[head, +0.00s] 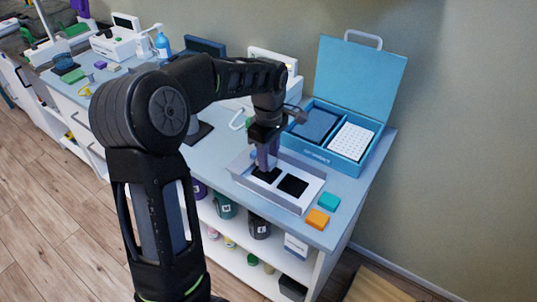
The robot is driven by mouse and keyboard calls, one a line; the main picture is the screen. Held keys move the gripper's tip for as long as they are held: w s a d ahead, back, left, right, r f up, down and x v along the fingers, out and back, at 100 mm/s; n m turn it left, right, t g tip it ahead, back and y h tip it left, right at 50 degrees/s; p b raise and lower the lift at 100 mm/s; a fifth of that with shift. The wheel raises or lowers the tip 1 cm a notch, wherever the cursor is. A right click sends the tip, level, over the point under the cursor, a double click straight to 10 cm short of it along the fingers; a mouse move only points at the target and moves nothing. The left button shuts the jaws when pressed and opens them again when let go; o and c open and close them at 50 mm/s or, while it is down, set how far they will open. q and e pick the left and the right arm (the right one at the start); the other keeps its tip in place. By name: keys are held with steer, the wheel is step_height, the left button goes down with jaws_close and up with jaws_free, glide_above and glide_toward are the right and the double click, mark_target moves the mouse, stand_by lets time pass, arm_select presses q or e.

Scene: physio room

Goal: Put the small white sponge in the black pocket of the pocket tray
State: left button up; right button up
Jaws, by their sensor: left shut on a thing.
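The pocket tray (307,203) is a pale, low-walled tray lying on the blue-grey counter near its right end. Two dark square pockets show in it, one nearer the middle (292,186) and one partly behind my gripper (264,175). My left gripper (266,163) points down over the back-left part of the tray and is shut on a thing. The gripper hides that thing, and I cannot make out its shape or colour. I see no small white sponge lying clear on the counter or tray. My right gripper is not in view.
A teal block (329,201) and an orange block (317,219) lie by the tray's right side, near the counter edge. An open blue case (347,170) with a raised lid stands behind. Shelves with dark mugs (259,226) are below the counter (213,155).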

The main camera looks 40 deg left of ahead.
arm_select(q)
steer(key=shift+f+b, duration=0.75)
steer(key=shift+f, duration=0.7)
steer(key=shift+f, duration=0.1)
stand_by(0.6)
stand_by(0.4)
steer(key=o, duration=1.3)
steer(key=shift+o, duration=0.2)
steer(key=o, duration=0.4)
